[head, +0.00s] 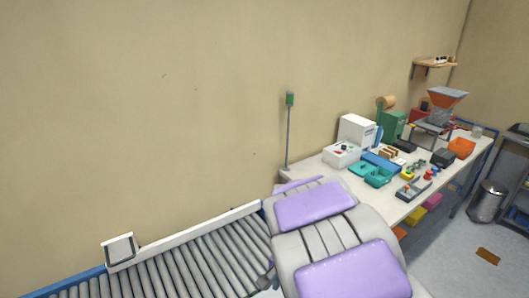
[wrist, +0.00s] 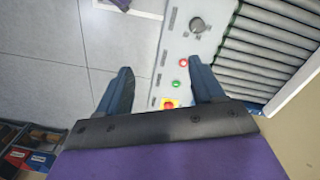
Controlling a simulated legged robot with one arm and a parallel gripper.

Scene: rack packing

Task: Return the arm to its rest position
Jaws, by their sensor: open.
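My gripper (wrist: 163,92) shows in the wrist view with its two dark blue fingers spread apart and nothing between them. It hangs over a grey control panel (wrist: 176,60) with a red, a green and a red-and-yellow button, and I cannot tell how far above it. In the head view my gripper is not visible. Large grey and purple parts of my own body fill the bottom centre there.
A roller conveyor (head: 189,267) runs along the wall at the bottom left; rollers also show in the wrist view (wrist: 265,50). A white workbench (head: 400,208) at the right carries boxes, a teal tray (head: 371,174) and an orange bin (head: 461,147). A metal trash can (head: 486,203) stands beyond it.

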